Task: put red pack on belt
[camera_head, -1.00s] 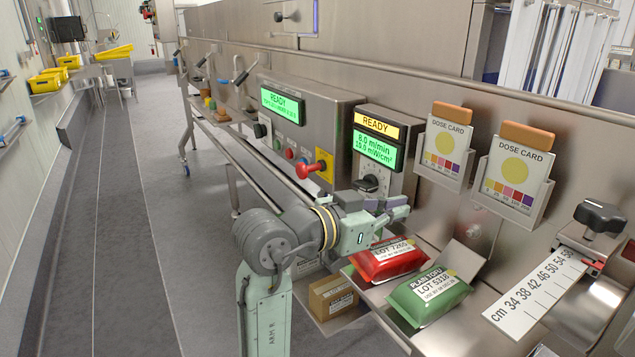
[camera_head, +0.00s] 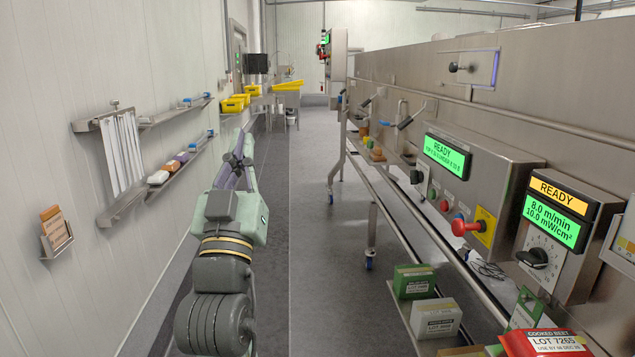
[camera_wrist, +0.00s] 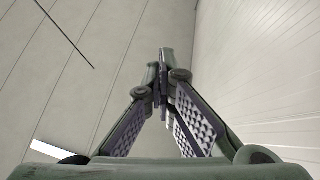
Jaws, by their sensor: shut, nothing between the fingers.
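The red pack (camera_head: 545,343), labelled cooked beet, lies at the bottom right of the head view, partly cut off by the frame edge. My gripper (camera_head: 240,150) is shut and empty. It points away down the aisle, well to the left of the red pack and apart from everything. In the wrist view my gripper's fingers (camera_wrist: 163,75) meet at the tips, with only walls and ceiling behind them. The belt cannot be made out in either view.
The steel machine with a green-lit control panel (camera_head: 466,165) and red knob (camera_head: 468,227) runs along the right. Small boxes, one green (camera_head: 414,281) and one white (camera_head: 436,318), stand below it. Wall shelves (camera_head: 165,175) line the left. The aisle floor (camera_head: 310,230) is clear.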

